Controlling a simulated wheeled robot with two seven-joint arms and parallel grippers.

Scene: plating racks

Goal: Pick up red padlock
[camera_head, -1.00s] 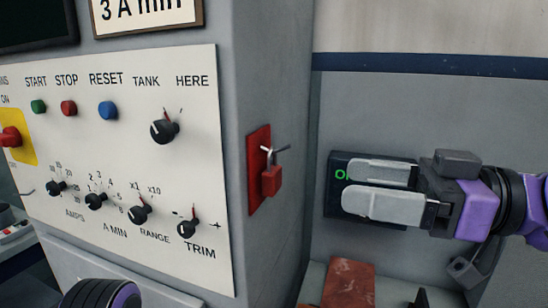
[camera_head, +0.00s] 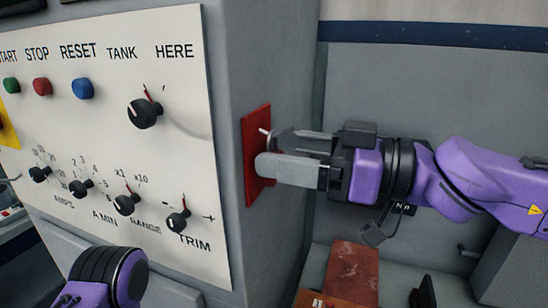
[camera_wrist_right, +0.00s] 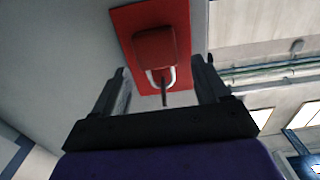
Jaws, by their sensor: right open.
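The red padlock (camera_wrist_right: 155,46) hangs on a red plate (camera_wrist_right: 122,22) in the right wrist view, with its pale shackle toward my gripper's base and a dark pin through it. In the head view the red plate (camera_head: 257,118) is on the side face of the grey cabinet, and the padlock itself is hidden behind my fingers. My right gripper (camera_head: 265,150) is open, its fingertips close to the plate. In the wrist view its fingers stand to either side of the padlock's shackle; I cannot tell whether they touch it. My left gripper is out of view.
The cabinet's white front panel (camera_head: 60,130) carries several knobs and coloured buttons to the left. A reddish-brown block (camera_head: 352,275) lies below my right arm. A grey back wall (camera_head: 450,85) stands behind the arm, with free room between.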

